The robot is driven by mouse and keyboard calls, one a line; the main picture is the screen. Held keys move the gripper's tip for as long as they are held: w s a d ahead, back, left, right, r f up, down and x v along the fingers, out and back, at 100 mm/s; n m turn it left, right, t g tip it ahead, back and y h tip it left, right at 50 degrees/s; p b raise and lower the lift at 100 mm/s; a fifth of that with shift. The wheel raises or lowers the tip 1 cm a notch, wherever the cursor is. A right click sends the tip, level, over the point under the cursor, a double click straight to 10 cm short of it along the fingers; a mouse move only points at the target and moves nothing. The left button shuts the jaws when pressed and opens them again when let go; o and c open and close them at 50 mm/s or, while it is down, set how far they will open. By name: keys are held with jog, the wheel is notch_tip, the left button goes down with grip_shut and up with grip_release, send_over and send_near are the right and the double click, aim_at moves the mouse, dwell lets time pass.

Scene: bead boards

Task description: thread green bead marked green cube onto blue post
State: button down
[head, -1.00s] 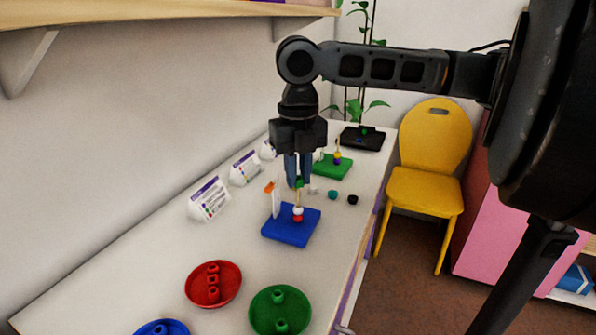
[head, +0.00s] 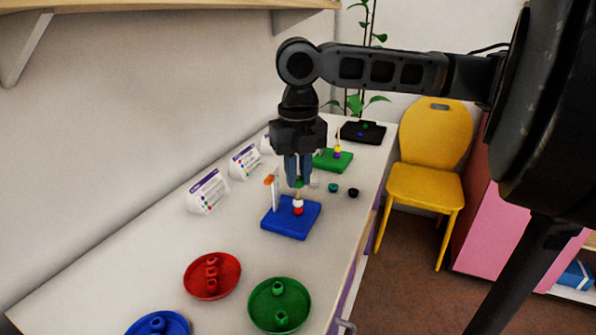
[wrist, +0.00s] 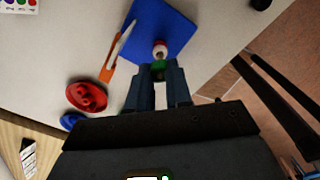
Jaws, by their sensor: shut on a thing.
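The blue board (head: 282,222) lies on the table with one upright post (head: 298,193), which carries a red bead (head: 298,212) below a white bead (head: 298,204). My gripper (head: 298,180) points down over this post and is shut on a small green bead (head: 299,184). In the wrist view the green bead (wrist: 160,66) sits between the fingertips, close to the white and red beads over the blue board (wrist: 150,25). The green bead is in line with the post's upper part. I cannot tell whether the post's tip is inside its hole. Any mark on the bead is hidden.
A white upright with an orange top (head: 270,181) stands on the blue board, left of the post. Red (head: 230,284) and green (head: 262,322) dishes lie in front. A green board (head: 330,162) and loose beads (head: 353,193) are behind. Cards line the wall.

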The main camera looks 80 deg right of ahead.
jog(key=c, duration=1)
grip_release()
jog(key=shift+o, duration=0.2)
jog(key=shift+r, duration=0.1)
jog(key=shift+r, duration=3.8)
